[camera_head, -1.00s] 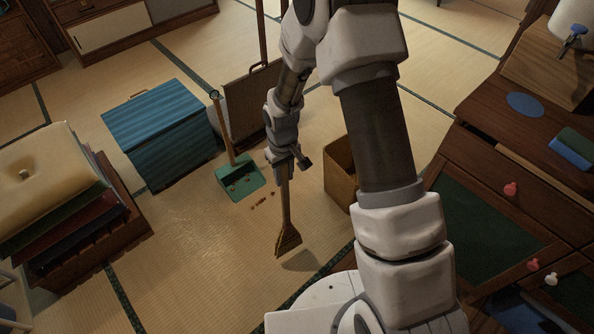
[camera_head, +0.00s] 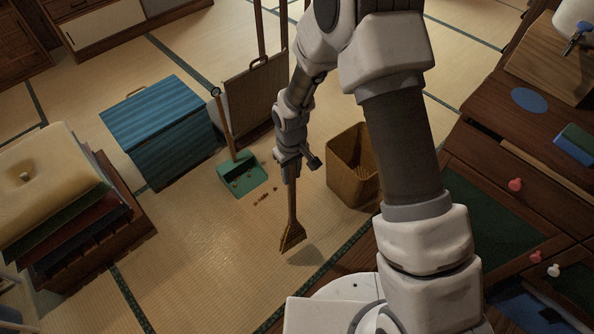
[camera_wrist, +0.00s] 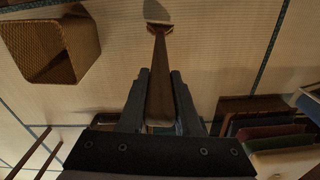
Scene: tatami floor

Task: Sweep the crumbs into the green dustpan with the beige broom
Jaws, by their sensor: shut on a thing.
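My gripper (camera_head: 290,165) is shut on the handle of the beige broom (camera_head: 292,220), which hangs head-down. In the wrist view the handle runs between my two fingers (camera_wrist: 161,78) to the flared head (camera_wrist: 159,29). The head's shadow lies apart from it, so it seems to be off the floor. The green dustpan (camera_head: 238,186) lies on the tatami left of my gripper, its long handle upright. A few dark specks show in it. Several small reddish-brown crumbs (camera_head: 265,196) lie on the floor between the dustpan's front edge and the broom.
A woven basket (camera_head: 352,178) stands right of the broom. A blue ribbed chest (camera_head: 158,130) and a brown folded panel (camera_head: 250,98) stand behind the dustpan. A cushion stack (camera_head: 60,180) is at left, a wooden cabinet (camera_head: 480,140) at right. Floor in front is clear.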

